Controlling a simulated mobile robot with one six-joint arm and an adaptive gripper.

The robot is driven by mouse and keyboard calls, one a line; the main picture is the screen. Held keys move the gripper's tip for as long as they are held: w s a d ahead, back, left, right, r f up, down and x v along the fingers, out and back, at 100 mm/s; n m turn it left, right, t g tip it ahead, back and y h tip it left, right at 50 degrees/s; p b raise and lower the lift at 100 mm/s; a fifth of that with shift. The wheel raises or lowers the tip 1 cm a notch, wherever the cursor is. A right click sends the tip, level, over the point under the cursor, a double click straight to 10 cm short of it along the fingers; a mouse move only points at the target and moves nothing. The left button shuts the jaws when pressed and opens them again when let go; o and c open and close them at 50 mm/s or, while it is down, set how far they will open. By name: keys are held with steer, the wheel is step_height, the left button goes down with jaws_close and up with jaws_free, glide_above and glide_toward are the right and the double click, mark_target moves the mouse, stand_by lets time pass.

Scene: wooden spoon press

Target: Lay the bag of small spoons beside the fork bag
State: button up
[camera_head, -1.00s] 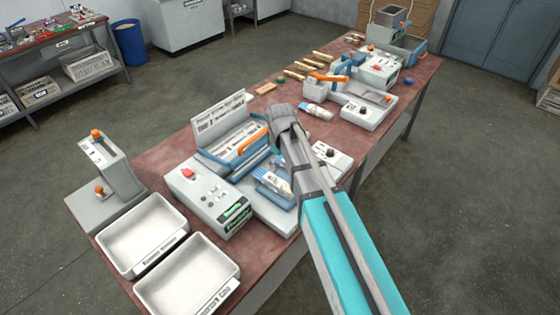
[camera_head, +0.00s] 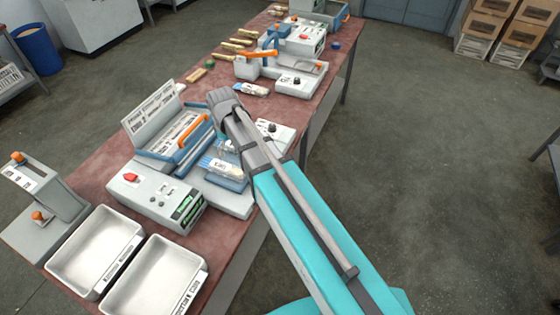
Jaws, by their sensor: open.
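One clear bag with pale contents and a blue end (camera_head: 222,166) lies on the blue front tray of the sealing machine (camera_head: 162,198). A similar white-and-blue bag (camera_head: 252,89) lies on the table farther back. Their labels are too small to read, so I cannot tell which holds the small spoons and which the forks. The grey end of my arm, with my gripper (camera_head: 225,98), hangs over the table between the two bags, left of the farther one. The jaws stand open with nothing seen in them. The arm partly hides the area around the near bag.
Two white trays (camera_head: 60,262) sit at the near end, beside a grey device with orange knobs (camera_head: 40,200). A small box with a black knob (camera_head: 273,128) is right of the near bag. Another machine (camera_head: 297,82) and wooden pieces (camera_head: 228,46) are farther back. Some bare red tabletop (camera_head: 112,150) shows.

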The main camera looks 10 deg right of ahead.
steer(key=s+d+m, duration=0.9)
steer(key=s+d, duration=0.3)
steer(key=d, duration=0.4)
steer(key=shift+s+d, duration=0.15)
steer(key=shift+d, duration=0.25)
